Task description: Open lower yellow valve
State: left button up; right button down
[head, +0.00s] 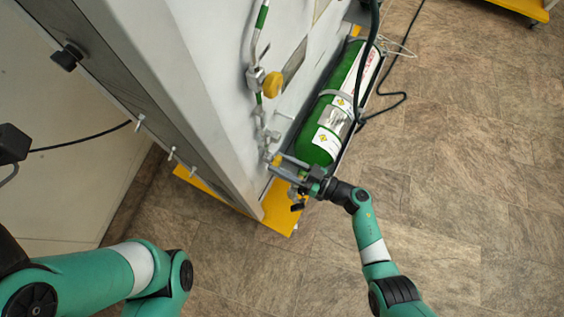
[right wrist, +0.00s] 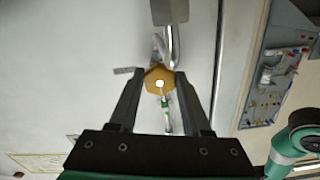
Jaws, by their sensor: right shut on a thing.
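The lower yellow valve is a small yellow knob (right wrist: 160,80) on piping at the white panel; in the right wrist view it sits between my fingertips. In the head view it shows only as a bit of yellow (head: 277,160) near the panel's lower part, mostly hidden by my gripper. My right gripper (head: 283,167) is shut on this knob, one finger on each side. A larger upper yellow valve (head: 272,85) sits higher on the same pipe, clear of the gripper. My left arm shows at the lower left of the head view; its gripper is out of view.
A green gas cylinder (head: 336,115) lies strapped close beside my right gripper. A dark hose (head: 376,45) runs by it. The white panel (head: 215,60) stands on a yellow base (head: 279,218).

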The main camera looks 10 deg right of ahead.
jog(key=n, duration=0.3)
jog(key=shift+p, duration=0.4)
jog(key=shift+n, duration=1.7)
jog(key=shift+c, duration=1.8)
grip_release()
jog(key=shift+d, duration=0.1)
